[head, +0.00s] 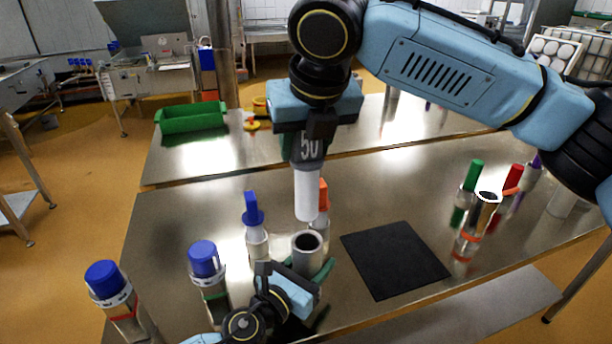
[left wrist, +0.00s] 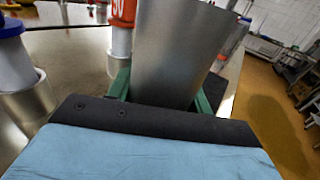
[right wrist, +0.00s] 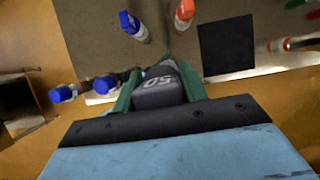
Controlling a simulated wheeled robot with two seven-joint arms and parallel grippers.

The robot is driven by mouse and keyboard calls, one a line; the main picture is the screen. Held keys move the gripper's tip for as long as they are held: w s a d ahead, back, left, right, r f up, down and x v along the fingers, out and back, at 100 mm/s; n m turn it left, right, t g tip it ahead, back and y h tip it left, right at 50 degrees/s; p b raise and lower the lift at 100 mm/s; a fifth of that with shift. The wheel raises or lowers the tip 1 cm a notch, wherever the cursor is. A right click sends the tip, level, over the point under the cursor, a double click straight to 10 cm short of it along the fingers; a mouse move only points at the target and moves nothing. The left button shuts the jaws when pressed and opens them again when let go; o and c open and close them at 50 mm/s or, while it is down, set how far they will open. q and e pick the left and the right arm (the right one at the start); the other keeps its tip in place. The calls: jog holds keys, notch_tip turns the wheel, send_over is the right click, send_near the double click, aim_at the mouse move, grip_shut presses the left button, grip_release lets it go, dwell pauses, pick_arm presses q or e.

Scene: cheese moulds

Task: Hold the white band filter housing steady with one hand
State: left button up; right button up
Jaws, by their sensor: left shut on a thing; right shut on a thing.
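A grey metal filter housing (head: 307,243), open at the top, stands upright on the near table. My left gripper (head: 305,268) is shut on it; its green fingers are on either side. In the left wrist view the housing (left wrist: 168,50) fills the middle between the fingers. No white band is visible on it; its lower part is hidden. My right gripper (head: 308,140) is shut on the dark cap marked 50 (right wrist: 158,90) of a filter with a white cartridge (head: 307,194). The cartridge hangs upright above the housing's opening, apart from it.
Two blue-capped housings (head: 205,262) (head: 108,285) stand at left. Blue-topped (head: 253,212) and orange-topped (head: 322,197) white filters stand behind. A black mat (head: 395,258) lies to the right. Another open housing (head: 485,205) and green-, red- and purple-topped items stand farther right. A green bin (head: 191,117) is on the far table.

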jog(key=shift+r, duration=0.95)
pick_arm(q)
jog(key=o, duration=1.2)
jog(key=shift+o, duration=0.2)
